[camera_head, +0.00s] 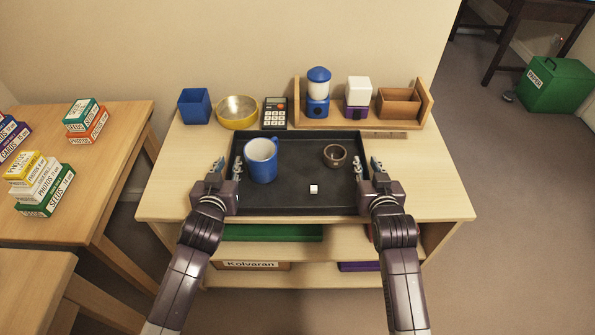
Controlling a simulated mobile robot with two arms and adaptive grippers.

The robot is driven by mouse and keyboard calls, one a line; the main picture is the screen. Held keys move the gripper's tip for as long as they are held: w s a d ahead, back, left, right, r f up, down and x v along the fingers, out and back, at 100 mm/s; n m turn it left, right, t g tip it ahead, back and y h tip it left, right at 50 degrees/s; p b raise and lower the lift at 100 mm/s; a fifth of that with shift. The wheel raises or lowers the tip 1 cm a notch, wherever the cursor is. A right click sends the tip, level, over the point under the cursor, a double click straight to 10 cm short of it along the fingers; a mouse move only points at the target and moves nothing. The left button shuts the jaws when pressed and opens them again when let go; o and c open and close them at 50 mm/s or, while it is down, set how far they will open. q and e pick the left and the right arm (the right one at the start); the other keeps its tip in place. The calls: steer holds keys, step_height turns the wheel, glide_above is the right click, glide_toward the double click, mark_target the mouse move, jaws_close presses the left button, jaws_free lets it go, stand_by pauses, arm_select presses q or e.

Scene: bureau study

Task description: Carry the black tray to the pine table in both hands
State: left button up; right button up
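The black tray (290,200) lies flat on a pale wooden shelf desk (445,190). A blue mug (261,161), a small brown bowl (334,155) and a small white cube (313,189) are on it. My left gripper (228,169) is at the tray's left edge and my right gripper (367,168) at its right edge. Each has its fingers apart, seemingly one on either side of the rim. I cannot tell whether they touch it. Two pale wooden tables stand at the left, one further back (120,140) and one nearer (30,285); which is pine is unclear.
Behind the tray stand a blue pot (195,106), a yellow bowl (237,112), a calculator (274,113) and a wooden rack (427,100) with several items. Stacked boxes (45,190) occupy the back left table. Open carpet (510,220) lies at the right; a green bin (556,86) stands beyond.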

arm_select(q)
jaws_close()
arm_select(e)
jaws_close()
arm_select(q)
steer(key=shift+r, duration=0.25)
arm_select(e)
steer(key=shift+r, duration=0.25)
